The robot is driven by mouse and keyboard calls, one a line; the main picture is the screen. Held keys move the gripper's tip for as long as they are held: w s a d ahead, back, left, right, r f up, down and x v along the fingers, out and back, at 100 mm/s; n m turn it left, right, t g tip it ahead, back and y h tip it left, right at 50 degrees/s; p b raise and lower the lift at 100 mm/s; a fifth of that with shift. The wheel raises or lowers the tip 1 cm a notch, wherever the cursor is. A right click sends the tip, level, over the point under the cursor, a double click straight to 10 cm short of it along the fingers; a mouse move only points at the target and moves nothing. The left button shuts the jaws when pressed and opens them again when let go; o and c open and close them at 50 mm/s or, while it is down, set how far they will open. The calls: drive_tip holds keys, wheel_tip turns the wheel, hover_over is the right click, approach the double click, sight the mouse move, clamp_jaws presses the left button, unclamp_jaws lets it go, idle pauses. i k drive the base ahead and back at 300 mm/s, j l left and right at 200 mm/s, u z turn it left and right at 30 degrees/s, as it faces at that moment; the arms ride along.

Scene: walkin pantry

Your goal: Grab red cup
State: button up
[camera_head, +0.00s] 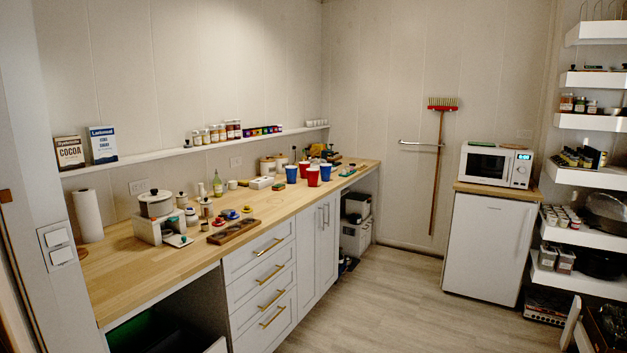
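Two red cups stand on the far part of the wooden counter. The nearer red cup (313,177) is in front, and the other red cup (304,169) is just behind it to the left. A blue cup (291,175) stands to their left, and another blue cup (326,172) to their right. The cups look upright and close together; I cannot tell whether any touch. My gripper cannot be made out in this view.
The wooden counter (120,268) runs along the left wall, with a pot (156,204), a paper towel roll (88,215) and small items nearer me. The floor (400,300) in front of the cabinets is clear. A white fridge (485,245) and shelves stand right.

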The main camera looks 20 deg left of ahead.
sight(312, 174)
drive_tip(key=i+j+u, duration=0.3)
drive_tip(key=i, duration=0.25)
drive_tip(key=i+u, duration=0.35)
drive_tip(key=i, duration=0.15)
